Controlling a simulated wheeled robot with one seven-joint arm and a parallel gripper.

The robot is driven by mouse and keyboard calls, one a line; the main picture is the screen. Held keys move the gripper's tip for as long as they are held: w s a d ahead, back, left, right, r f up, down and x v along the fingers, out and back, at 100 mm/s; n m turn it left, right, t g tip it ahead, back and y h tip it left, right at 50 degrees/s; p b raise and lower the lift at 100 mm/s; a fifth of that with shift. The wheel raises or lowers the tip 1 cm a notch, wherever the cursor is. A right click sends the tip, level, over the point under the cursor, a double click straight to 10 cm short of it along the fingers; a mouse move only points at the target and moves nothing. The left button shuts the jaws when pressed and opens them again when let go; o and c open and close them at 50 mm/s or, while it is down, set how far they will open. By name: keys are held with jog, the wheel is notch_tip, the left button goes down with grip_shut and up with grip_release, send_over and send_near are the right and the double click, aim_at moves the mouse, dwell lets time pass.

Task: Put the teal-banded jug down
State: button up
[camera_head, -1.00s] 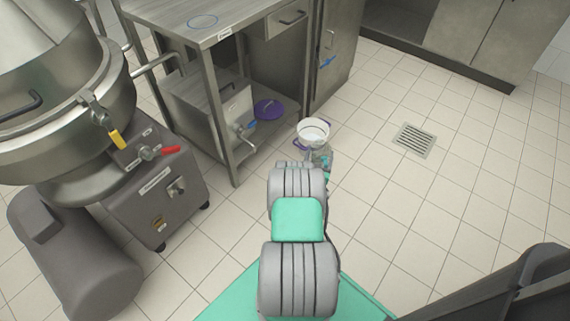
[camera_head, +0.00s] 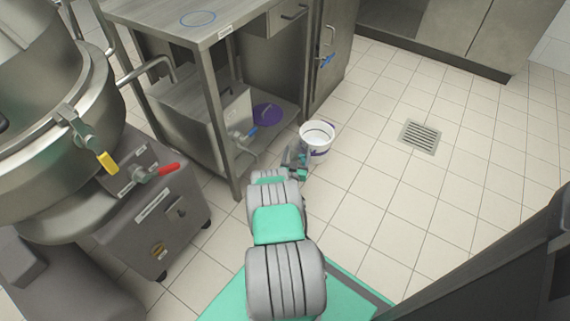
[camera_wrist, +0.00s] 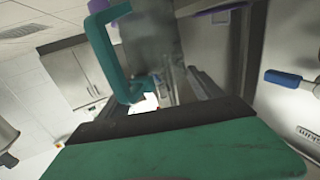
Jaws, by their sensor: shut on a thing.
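The teal-banded jug shows close up in the wrist view as a cloudy, see-through grey body with a teal handle (camera_wrist: 103,50). My gripper (camera_wrist: 178,85) is shut on the jug, apparently by the handle; the exact contact is hard to make out. In the head view my gripper (camera_head: 293,160) is at the end of the outstretched arm, left of and in front of a white bucket. Only a small teal part of the jug (camera_head: 302,173) shows clearly there, and its base and any contact with the floor cannot be told.
The white bucket (camera_head: 317,146) with purple marks stands on the tiled floor. A steel table (camera_head: 222,32) with a tank (camera_head: 210,118) and a purple lid (camera_head: 267,114) on its shelf is to the left. A large mixing kettle (camera_head: 60,170) fills the far left. Floor around the drain (camera_head: 420,136) is clear.

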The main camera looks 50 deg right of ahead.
jog(key=w+f+b, duration=0.2)
jog(key=w+f, duration=0.1)
jog(key=w+d+f+b, duration=0.1)
jog(key=w+f+b, duration=0.2)
jog(key=shift+w+d+f, duration=0.1)
jog(key=shift+d, duration=0.1)
jog(key=f+b, duration=0.1)
jog(key=f, duration=0.1)
jog(key=w+f+b, duration=0.1)
jog(key=f+b, duration=0.1)
jog(key=shift+d+b, duration=0.1)
jog(key=shift+b, duration=0.2)
jog(key=shift+s+r, duration=0.1)
jog(key=shift+r, duration=0.05)
jog(key=o, duration=2.1)
